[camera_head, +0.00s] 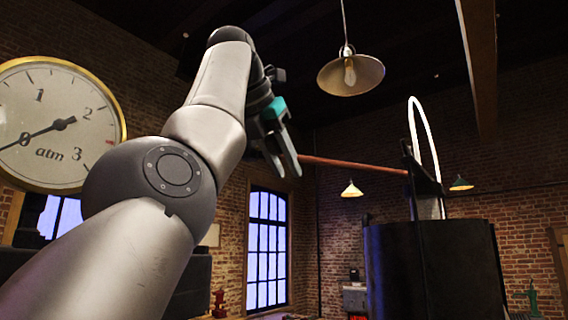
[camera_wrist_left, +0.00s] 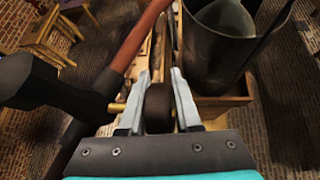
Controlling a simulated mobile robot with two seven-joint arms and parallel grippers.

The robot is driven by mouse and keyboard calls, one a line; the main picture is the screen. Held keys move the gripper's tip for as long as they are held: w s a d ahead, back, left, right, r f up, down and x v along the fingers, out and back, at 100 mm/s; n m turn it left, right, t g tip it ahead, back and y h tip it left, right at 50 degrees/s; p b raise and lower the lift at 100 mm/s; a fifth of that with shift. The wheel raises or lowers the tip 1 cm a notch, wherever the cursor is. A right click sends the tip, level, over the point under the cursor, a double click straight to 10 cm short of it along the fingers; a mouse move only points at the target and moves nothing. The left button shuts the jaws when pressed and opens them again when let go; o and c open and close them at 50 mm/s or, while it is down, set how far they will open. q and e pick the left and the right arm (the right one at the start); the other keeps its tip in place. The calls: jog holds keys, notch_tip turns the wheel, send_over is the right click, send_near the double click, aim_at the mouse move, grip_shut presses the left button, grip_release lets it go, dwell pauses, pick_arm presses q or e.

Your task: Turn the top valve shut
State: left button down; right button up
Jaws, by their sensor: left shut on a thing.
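My left gripper (camera_head: 286,166) is raised in the middle of the head view, at the left end of a reddish rod. In the left wrist view its two grey fingers (camera_wrist_left: 160,100) are shut on a dark round valve knob (camera_wrist_left: 158,108). A short brass stem (camera_wrist_left: 116,107) runs left from the knob side toward a black body (camera_wrist_left: 35,84). The knob is hidden in the head view. I cannot tell how far the valve is turned. My right gripper is not in view.
The reddish rod (camera_head: 355,165) reaches right to a bracket above a big black tank (camera_head: 430,265) with a white hoop (camera_head: 423,135). It passes close beyond my fingers in the wrist view (camera_wrist_left: 138,42). A round gauge (camera_head: 58,125) at left points near 0. A lamp (camera_head: 350,76) hangs above.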

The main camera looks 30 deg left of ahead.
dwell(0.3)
pick_arm(q)
jog(key=c, duration=0.6)
grip_release()
jog(key=shift+s, duration=0.1)
